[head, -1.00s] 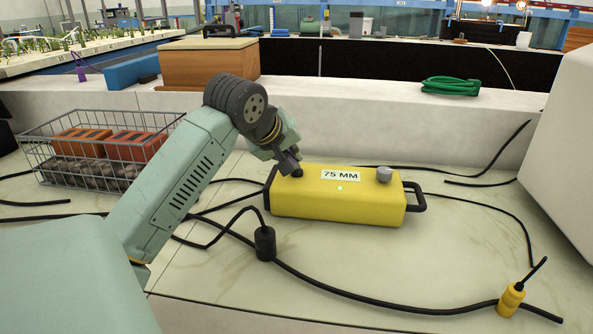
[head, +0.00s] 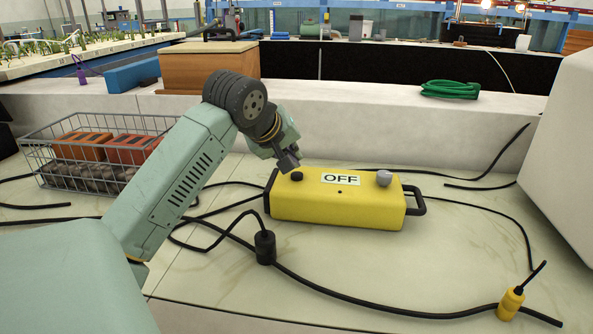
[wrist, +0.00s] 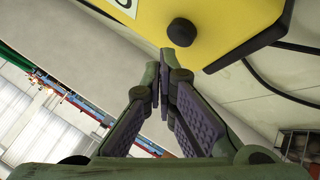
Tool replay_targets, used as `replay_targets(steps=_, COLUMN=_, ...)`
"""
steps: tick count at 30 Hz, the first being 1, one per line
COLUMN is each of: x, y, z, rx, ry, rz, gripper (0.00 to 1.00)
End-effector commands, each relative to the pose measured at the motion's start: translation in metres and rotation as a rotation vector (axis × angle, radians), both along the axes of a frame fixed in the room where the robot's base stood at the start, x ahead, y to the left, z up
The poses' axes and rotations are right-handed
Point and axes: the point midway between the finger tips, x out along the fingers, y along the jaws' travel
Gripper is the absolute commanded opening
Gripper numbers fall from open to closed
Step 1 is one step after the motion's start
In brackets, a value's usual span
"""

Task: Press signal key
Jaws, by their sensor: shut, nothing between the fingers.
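The yellow signal box (head: 337,207) lies on the pale bench, with black handles at its ends. Its white label (head: 341,178) reads "OFF". A black round key (head: 296,176) is on its top at the left, and a grey knob (head: 384,178) is at the right. In the wrist view the black key (wrist: 182,32) stands out from the yellow face, just beyond my fingertips. My gripper (head: 290,160) is shut and empty, just above the key with a small gap. The fingers also show in the wrist view (wrist: 165,62).
A wire basket (head: 75,178) with orange and dark blocks stands at the left. Black cables (head: 370,300) run across the bench, with a yellow connector (head: 510,303) at the right. A wooden box (head: 208,65) and a green coil (head: 450,89) sit on the ledge behind.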

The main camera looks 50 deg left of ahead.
Motion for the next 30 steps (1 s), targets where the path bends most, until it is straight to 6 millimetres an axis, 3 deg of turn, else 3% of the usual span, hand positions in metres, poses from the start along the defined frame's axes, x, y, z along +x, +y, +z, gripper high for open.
replay_targets(steps=13, x=0.000, y=0.000, z=0.007, rx=0.001, ry=0.000, rz=0.001, gripper=0.00)
replay_targets(steps=30, x=0.000, y=0.000, z=0.061, rx=0.001, ry=0.000, rz=0.001, gripper=0.00)
